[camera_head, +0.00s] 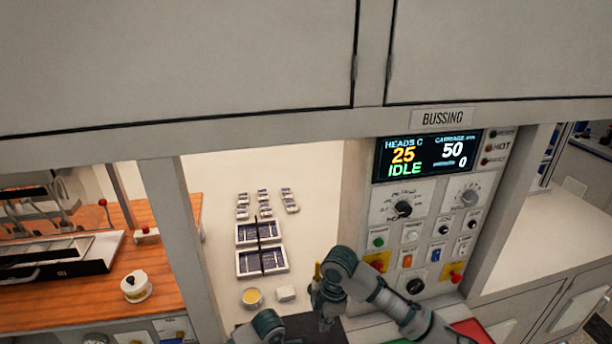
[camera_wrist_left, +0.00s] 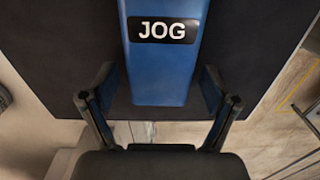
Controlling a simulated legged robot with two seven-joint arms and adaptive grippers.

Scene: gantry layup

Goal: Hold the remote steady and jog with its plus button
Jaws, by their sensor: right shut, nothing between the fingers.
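The blue remote (camera_wrist_left: 165,65) with a black JOG label shows in the left wrist view, over a dark surface. Its top runs out of the picture and no plus button is visible. My left gripper (camera_wrist_left: 158,85) is open, with one finger on each side of the remote's lower end. A small gap shows beside the fingers, and I cannot tell whether either touches. My right gripper (camera_head: 324,318) is shut and empty, low in the middle of the head view. I cannot make out the remote in the head view, where my arms cover that area.
The control panel (camera_head: 420,215) right of centre has knobs and buttons, and its display (camera_head: 428,155) reads IDLE, 25, 50 and 0. Framed dark panels (camera_head: 262,262) and a yellow cup (camera_head: 252,297) lie on the pale bench. A wooden bench (camera_head: 75,285) is left. Cabinets overhang above.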

